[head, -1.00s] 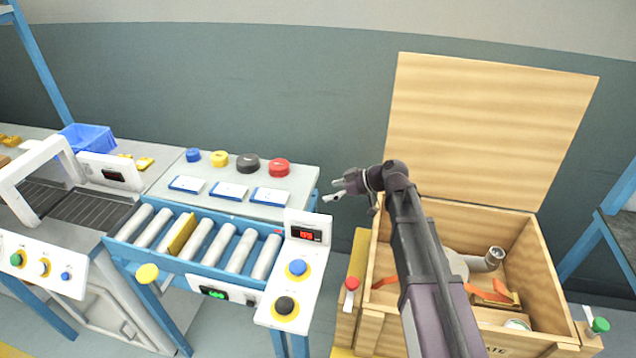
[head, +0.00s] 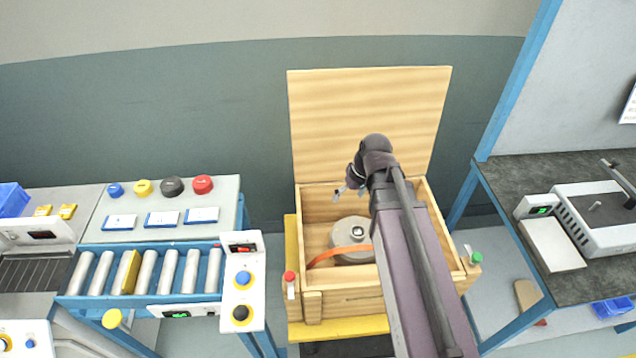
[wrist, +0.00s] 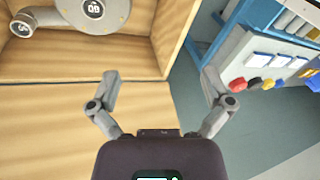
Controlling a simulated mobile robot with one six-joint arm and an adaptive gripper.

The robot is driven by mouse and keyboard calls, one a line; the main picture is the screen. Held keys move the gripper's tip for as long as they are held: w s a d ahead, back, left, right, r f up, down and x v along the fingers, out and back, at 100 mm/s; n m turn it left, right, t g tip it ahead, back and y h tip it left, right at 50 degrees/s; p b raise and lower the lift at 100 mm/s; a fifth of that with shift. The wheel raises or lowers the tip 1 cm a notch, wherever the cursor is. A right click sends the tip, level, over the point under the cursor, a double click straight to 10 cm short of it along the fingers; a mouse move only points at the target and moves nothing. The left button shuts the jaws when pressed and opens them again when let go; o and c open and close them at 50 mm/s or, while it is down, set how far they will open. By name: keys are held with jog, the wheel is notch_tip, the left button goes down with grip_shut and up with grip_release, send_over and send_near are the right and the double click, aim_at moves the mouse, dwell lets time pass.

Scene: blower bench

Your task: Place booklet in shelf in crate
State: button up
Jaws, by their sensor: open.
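The open wooden crate (head: 340,305) stands in the middle of the head view with its lid (head: 370,120) raised. A grey round blower (head: 345,236) sits inside it with an orange strap (head: 330,256). The blower (wrist: 95,12) also shows in the wrist view. My gripper (head: 351,191) is open and empty, above the back left of the crate. In the wrist view, my gripper (wrist: 160,80) has its fingers spread with nothing between them. My arm hides the crate's right interior; I see no shelf there. I cannot identify the booklet for sure.
A roller conveyor (head: 168,270) carries a yellow piece (head: 130,272). Behind it, a grey table (head: 222,231) holds flat white-and-blue cards (head: 162,218) and several colored caps (head: 172,187). A dark workbench (head: 520,175) with a white device (head: 605,215) stands right. Floor lies between crate and conveyor.

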jog(key=s+d+r+m+h+p, duration=0.3)
jog(key=s+d+r+m+p, duration=0.1)
jog(key=d, duration=0.6)
notch_tip(320, 180, up, 2)
jog(key=shift+s+r+m+p, duration=0.25)
jog(key=shift+s+m+p, duration=0.15)
jog(key=shift+s+p, duration=0.35)
jog(key=shift+w, duration=0.15)
jog(key=c, duration=0.6)
